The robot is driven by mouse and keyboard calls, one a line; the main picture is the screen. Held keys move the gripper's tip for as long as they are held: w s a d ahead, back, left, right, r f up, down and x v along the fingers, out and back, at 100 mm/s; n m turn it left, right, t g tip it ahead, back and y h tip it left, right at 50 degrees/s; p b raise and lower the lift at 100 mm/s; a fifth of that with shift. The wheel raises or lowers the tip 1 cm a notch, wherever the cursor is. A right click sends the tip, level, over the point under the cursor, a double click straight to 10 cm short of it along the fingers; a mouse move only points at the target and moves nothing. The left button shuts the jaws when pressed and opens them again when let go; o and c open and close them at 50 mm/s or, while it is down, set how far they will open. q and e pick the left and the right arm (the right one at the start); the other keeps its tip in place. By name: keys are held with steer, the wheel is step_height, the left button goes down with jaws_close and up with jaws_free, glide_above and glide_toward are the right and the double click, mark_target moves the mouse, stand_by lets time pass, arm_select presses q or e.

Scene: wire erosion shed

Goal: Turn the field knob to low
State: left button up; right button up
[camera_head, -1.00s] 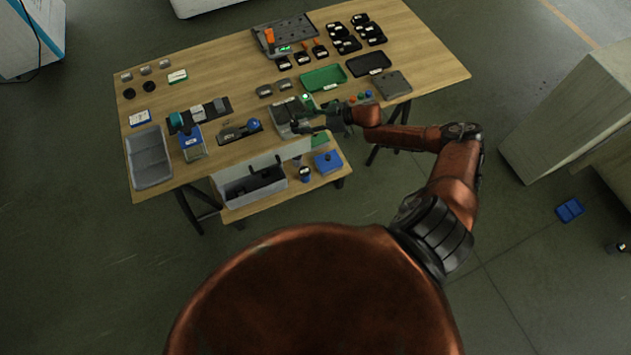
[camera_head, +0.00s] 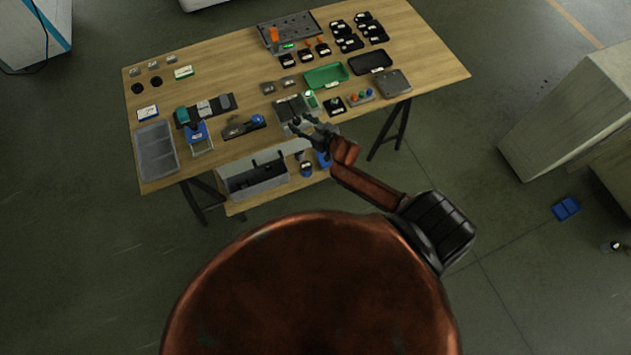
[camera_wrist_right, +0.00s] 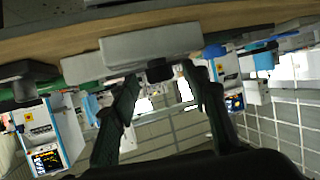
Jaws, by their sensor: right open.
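A grey box-shaped unit with a dark top (camera_head: 289,108) stands near the front edge of the table, beside a small green-lit item. In the right wrist view a grey housing (camera_wrist_right: 150,44) hangs at the top of the picture, with a dark knob (camera_wrist_right: 160,71) on it; I cannot read any label or setting. My right gripper (camera_head: 306,121) is at the front of the grey unit, jaws open. In the wrist view its two fingers stand on either side of the dark knob with gaps, apparently not touching it. My left gripper is not in view.
The wooden table (camera_head: 225,75) holds a green tray (camera_head: 326,75), a black tray (camera_head: 370,62), a button box (camera_head: 360,97) and a blue-knobbed lever unit (camera_head: 243,125). A grey bin (camera_head: 155,152) is at the left. A lower shelf carries a grey crate (camera_head: 257,181).

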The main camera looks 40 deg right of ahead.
steer(key=m+h+b, duration=0.1)
steer(key=h, duration=0.1)
steer(key=a+m+h+b, duration=0.1)
steer(key=m+h+b, duration=0.2)
steer(key=m+b, duration=0.1)
steer(key=shift+w+a+f+g+h, duration=0.1)
steer(key=shift+a+f+g+h, duration=0.05)
steer(key=shift+f+g+h, duration=0.2)
steer(key=shift+w+a+r+m+g+h+b, duration=0.15)
steer(key=shift+m+g+h+b, duration=0.1)
steer(key=shift+m+h+b, duration=0.6)
steer(key=v, duration=0.8)
steer(key=s+f+n+g+y, duration=0.1)
steer(key=s+f, duration=0.3)
steer(key=f, duration=0.7)
steer(key=s+f+n+g+y, duration=0.1)
steer(key=s+f+n+g, duration=0.1)
steer(key=f, duration=0.9)
steer(key=s+a+f+n+g+y, duration=0.1)
steer(key=s+f, duration=0.4)
steer(key=f, duration=0.7)
steer(key=shift+s+n+g+y+b, duration=0.3)
steer(key=shift+s+n+g+b, duration=0.05)
steer(key=shift+n+g, duration=0.35)
